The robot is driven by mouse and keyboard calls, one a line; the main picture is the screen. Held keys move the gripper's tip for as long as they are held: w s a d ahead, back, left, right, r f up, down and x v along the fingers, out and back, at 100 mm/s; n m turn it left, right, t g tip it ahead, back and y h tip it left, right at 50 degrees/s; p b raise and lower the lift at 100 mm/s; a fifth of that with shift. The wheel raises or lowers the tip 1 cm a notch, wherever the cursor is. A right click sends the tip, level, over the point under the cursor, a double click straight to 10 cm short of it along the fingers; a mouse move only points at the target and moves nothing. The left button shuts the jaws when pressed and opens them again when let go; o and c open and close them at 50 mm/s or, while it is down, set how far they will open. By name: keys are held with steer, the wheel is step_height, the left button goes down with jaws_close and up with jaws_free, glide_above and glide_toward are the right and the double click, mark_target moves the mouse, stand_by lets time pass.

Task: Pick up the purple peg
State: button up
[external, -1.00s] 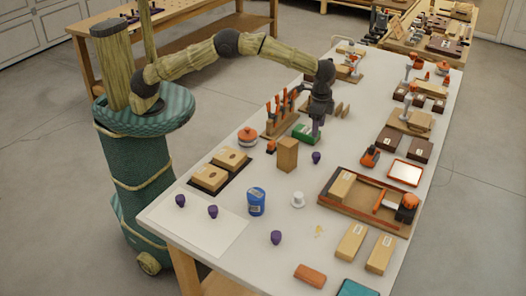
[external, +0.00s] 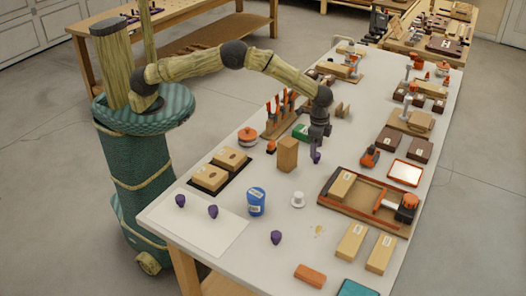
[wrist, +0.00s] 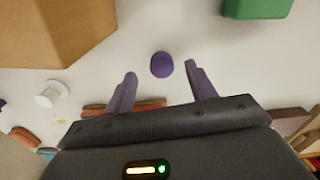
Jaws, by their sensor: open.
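A small purple peg (external: 317,158) stands on the white table, right of an upright wooden block. In the wrist view the same peg (wrist: 162,65) shows as a round purple top, just beyond and between the fingertips. My gripper (external: 316,150) points down over this peg and is open, with nothing held. In the wrist view its two fingers (wrist: 160,72) are spread wide, one on each side of the peg. Other purple pegs lie apart: two at the table's near left, one (external: 276,237) at the front (external: 180,200) (external: 213,211).
The wooden block (external: 287,155) stands close on the left of my gripper. A green box (external: 301,131) and a rack of orange-handled tools (external: 281,115) are behind it. A white spool (external: 298,199) and a blue can (external: 256,201) stand in front. A wooden tray (external: 345,212) lies to the right.

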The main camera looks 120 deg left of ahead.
step_height(320, 180, down, 4)
steer(key=shift+w+a+f+p, duration=0.1)
steer(key=shift+w+p, duration=0.05)
steer(key=shift+p, duration=0.15)
stand_by(0.3)
steer(key=c, duration=1.1)
